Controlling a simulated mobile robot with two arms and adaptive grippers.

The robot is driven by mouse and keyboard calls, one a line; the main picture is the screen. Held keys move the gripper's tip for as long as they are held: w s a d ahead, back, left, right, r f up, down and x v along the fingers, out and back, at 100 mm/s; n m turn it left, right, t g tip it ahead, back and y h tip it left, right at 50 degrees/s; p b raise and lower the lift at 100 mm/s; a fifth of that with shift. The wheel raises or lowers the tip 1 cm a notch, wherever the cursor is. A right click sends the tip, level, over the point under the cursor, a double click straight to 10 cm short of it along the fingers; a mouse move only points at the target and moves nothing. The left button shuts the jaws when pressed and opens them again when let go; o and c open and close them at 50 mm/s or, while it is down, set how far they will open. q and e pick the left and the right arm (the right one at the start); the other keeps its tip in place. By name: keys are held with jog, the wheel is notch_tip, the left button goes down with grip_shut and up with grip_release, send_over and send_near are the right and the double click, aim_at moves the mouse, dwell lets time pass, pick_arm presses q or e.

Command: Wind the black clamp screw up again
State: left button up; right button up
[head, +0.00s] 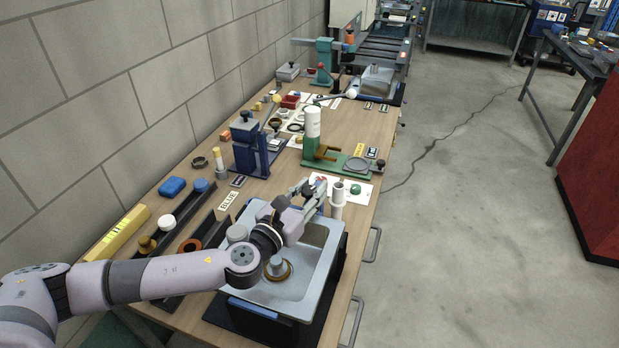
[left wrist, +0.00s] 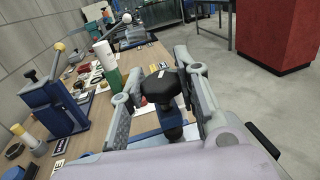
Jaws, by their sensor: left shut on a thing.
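The black clamp screw (left wrist: 163,88) shows in the left wrist view as a dark knob with a small white mark, above a blue clamp part (left wrist: 171,120). My left gripper (left wrist: 158,68) has one finger on each side of the knob and is shut on it. In the head view my left gripper (head: 313,189) is over the far rim of the grey sink (head: 327,240). There the gripper largely hides the knob. My right gripper is in neither view.
A white upright pipe (head: 338,201) stands close to the right of my left gripper. Beyond are a green stand (head: 335,164) with a white cylinder and a blue press (head: 248,146). A block wall borders the bench on the left; open floor lies right.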

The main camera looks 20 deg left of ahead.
pick_arm(q)
jog(key=shift+r+n+y+p, duration=0.15)
jog(key=shift+n+y+p, duration=0.5)
jog(key=shift+y, duration=0.45)
jog(key=shift+n+t+y, duration=0.3)
jog(key=shift+n+y, duration=0.05)
jog(key=shift+y, duration=0.15)
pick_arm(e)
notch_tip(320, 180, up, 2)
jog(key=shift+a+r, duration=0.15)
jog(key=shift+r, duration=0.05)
pick_arm(q)
jog(key=o, duration=1.2)
jog(key=shift+f, duration=0.2)
jog(key=s, duration=0.8)
jog(key=s+a, duration=0.1)
jog(key=s, duration=0.3)
